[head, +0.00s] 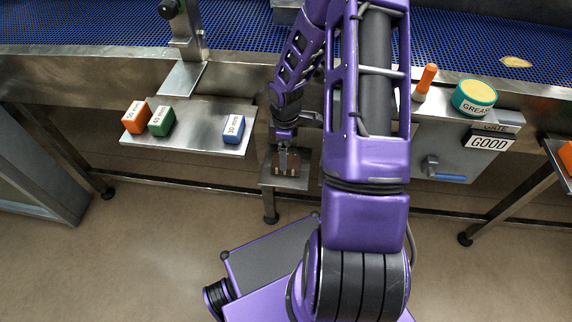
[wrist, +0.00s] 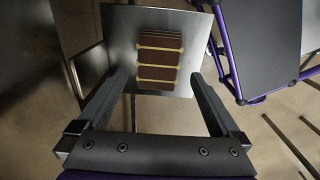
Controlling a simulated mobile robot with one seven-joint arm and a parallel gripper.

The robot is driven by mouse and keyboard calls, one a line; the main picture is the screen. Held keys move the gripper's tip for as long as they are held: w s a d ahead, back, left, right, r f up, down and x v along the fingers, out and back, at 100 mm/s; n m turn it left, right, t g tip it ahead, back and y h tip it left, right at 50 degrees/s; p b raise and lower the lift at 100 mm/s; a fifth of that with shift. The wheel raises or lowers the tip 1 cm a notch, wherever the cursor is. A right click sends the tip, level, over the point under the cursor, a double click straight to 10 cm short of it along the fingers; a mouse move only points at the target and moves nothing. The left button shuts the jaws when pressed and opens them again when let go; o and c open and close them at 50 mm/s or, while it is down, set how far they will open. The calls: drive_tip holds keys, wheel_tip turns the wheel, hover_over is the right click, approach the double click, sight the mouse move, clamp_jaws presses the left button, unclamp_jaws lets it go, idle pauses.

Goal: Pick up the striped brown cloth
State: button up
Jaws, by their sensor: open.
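The striped brown cloth (wrist: 160,57) lies on a small metal shelf (wrist: 190,82) in the wrist view. It is folded, brown with pale yellow stripes. In the head view the cloth (head: 287,170) shows only in part on the small shelf (head: 285,184), below my arm. My gripper (wrist: 159,78) is open, with one finger to the left and one to the right of the cloth's near part in the wrist view. The fingers look apart from it; their height over the shelf is hard to tell. In the head view my gripper (head: 284,158) is just over the cloth, partly hidden.
A metal tray (head: 190,135) on the left holds orange (head: 136,117), green (head: 161,121) and blue (head: 233,129) blocks. A grease tin (head: 474,98) and an orange marker-like thing (head: 425,82) stand on the right ledge. A blue mesh conveyor (head: 460,45) runs behind.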

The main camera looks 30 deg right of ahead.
drive_tip(key=f, duration=0.4)
drive_tip(key=shift+d+f+b, duration=0.15)
drive_tip(key=shift+d+b, duration=0.15)
drive_tip(key=shift+b, duration=0.05)
drive_tip(key=c, duration=1.2)
wheel_tip(320, 180, up, 28)
drive_tip(key=p, duration=0.5)
drive_tip(key=shift+p, duration=0.35)
drive_tip(key=o, duration=0.8)
drive_tip(key=c, duration=0.6)
